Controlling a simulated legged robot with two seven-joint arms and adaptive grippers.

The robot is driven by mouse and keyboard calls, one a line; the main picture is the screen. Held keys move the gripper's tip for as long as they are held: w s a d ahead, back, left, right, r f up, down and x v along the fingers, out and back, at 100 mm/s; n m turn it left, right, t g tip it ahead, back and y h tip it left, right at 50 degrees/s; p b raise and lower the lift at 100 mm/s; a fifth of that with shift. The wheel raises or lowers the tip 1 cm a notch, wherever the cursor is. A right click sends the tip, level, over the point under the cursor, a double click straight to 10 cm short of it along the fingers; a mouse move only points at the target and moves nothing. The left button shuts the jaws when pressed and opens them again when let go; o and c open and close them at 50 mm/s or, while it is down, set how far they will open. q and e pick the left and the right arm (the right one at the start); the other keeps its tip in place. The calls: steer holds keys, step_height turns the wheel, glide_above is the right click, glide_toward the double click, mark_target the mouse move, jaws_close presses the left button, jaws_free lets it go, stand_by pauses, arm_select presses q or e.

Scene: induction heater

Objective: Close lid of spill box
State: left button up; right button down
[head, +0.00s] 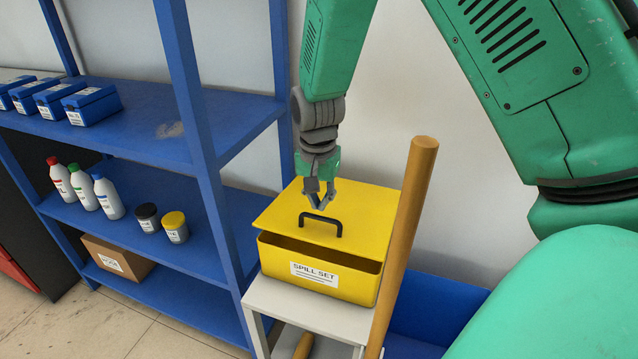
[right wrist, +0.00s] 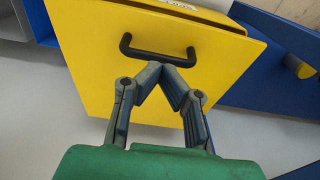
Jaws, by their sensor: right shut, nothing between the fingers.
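The yellow spill box (head: 318,277) stands on a small light grey stand and bears a "SPILL SET" label. Its yellow lid (head: 278,211) is tilted, with a dark gap showing along the front between lid and box. A black handle (head: 321,222) sits on the lid. My right gripper (head: 320,203) is shut and empty, over the lid just behind the handle. In the right wrist view, the fingertips (right wrist: 163,66) are close to the handle (right wrist: 157,52); whether they touch the lid I cannot tell. My left gripper is not in view.
A wooden pole (head: 405,235) stands upright close to the box's right side. A blue shelf (head: 150,125) with bottles, jars and blue boxes is on the left. A blue container (head: 440,300) lies low at the right, and a wall is behind.

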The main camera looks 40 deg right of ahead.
mark_target(319, 235)
step_height(319, 235, down, 2)
steer(key=shift+f, duration=0.1)
steer(key=shift+d+f, duration=0.15)
steer(key=shift+f, duration=0.1)
steer(key=shift+d+f, duration=0.15)
steer(key=shift+d, duration=0.05)
steer(key=shift+a, duration=0.1)
steer(key=f, duration=0.1)
steer(key=a+f, duration=0.1)
steer(key=f, duration=0.1)
steer(key=shift+s+a+f+p, duration=0.2)
steer(key=shift+s+f+p, duration=0.1)
steer(key=shift+s+a+f, duration=0.1)
steer(key=shift+s+f, duration=0.1)
steer(key=shift+f, duration=0.2)
steer(key=shift+f, duration=0.1)
